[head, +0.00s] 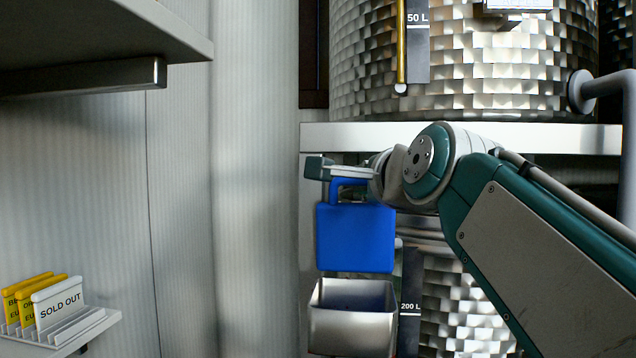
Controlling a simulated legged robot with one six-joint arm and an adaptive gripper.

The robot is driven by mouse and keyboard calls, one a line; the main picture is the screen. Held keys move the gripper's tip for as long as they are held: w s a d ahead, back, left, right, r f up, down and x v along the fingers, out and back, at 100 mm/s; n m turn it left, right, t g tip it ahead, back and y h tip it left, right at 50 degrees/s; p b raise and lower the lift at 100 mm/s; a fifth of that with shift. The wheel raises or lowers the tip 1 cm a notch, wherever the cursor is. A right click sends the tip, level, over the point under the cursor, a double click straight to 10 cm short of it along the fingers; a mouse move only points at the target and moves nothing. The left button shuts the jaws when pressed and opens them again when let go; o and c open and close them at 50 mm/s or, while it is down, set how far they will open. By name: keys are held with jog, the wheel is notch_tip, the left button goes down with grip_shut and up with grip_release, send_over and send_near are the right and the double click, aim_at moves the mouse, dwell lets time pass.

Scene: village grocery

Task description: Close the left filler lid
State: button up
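A blue lid (355,240) stands upright, raised above an open metal filler box (350,328). The box's dark inside shows at its top. A blue loop-shaped handle (335,190) is at the lid's upper edge. My gripper (325,170) is at this handle, with a grey-teal finger part across its top. The wrist and the handle overlap in the picture, so whether the fingers are closed on it or only touch it cannot be made out. Only this one filler is in view.
A large metal tank (460,65) with a 50 L gauge stands on a white shelf (460,137) just above my gripper. A lower tank (465,310) marked 200 L is behind the box. A rack of signs (60,320) is at lower left. A grey shelf (85,50) juts in at upper left.

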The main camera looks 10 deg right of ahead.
jog(key=shift+w, duration=0.35)
grip_shut()
jog(key=shift+f, duration=0.1)
jog(key=shift+s, duration=0.15)
